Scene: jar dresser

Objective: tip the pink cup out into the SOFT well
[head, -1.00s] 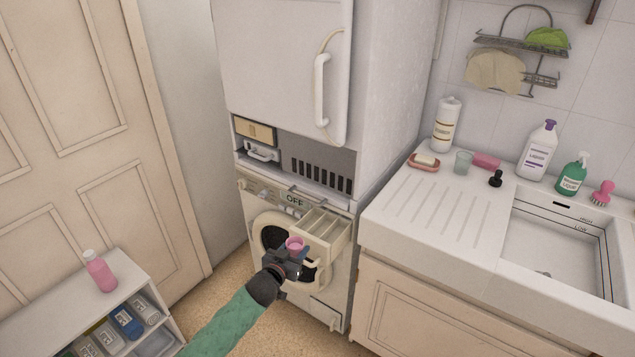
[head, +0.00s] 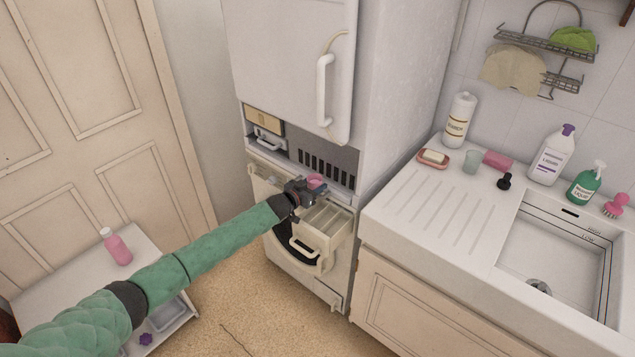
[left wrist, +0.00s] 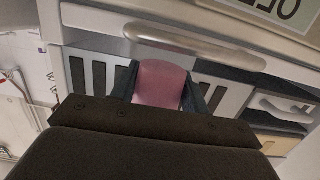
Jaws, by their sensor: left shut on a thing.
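The small pink cup (head: 316,181) is in my left gripper (head: 308,190), over the back left of the open drawer. Its mouth faces up in the head view. In the left wrist view the cup (left wrist: 162,84) sits between the two dark fingers, which are shut on it. The cream drawer (head: 325,243) is pulled out of the washing machine and split by dividers into wells. I cannot read any well label, so which one is SOFT cannot be told. The gripper hides part of the drawer's left side. My right gripper is out of view.
The white cabinet with a handle (head: 324,90) stands above the machine, over a dark-slotted panel (head: 325,168). The sink counter (head: 420,215) is close on the right. A pink bottle (head: 117,247) stands on the low shelf unit at left.

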